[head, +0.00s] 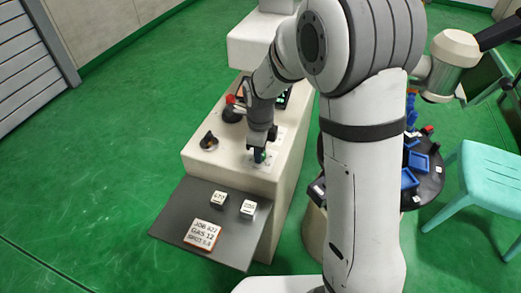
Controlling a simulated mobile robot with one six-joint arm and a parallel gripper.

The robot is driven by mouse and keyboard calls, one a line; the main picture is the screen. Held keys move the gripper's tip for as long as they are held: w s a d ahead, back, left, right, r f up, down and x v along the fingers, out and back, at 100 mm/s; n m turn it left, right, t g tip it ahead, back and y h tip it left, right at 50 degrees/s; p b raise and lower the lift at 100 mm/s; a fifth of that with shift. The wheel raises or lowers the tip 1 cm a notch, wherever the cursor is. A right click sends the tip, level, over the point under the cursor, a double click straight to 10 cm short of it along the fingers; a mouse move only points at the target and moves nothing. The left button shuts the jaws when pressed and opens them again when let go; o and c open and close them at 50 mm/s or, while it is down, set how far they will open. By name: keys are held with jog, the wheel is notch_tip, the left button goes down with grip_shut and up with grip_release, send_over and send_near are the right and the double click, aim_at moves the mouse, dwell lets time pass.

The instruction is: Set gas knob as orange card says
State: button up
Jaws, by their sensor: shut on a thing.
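The orange-edged card (202,234) lies on the dark shelf at the front of the machine. Its print seems to read "JOB 427, GAS 12"; the bottom line is too small to read surely. My gripper (260,154) points down at the right front of the cream machine top and is shut on a small dark green knob (261,158). The fingers hide most of this knob, so its pointer and setting cannot be read. A black knob (209,142) with a light ring stands apart to the left. Labels naming the knobs are not legible.
Two small white-topped blocks, one left (219,199) and one right (249,208), sit on the dark shelf (178,215). A black and red control (232,111) stands behind. A round dark table (428,187) with blue trays and a turquoise stool (488,180) are at right. Green floor at left is clear.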

jog(key=shift+m, duration=0.6)
jog(key=o, duration=1)
jog(key=shift+c, duration=0.2)
jog(key=shift+r, duration=3.9)
jog(key=shift+r, duration=0.1)
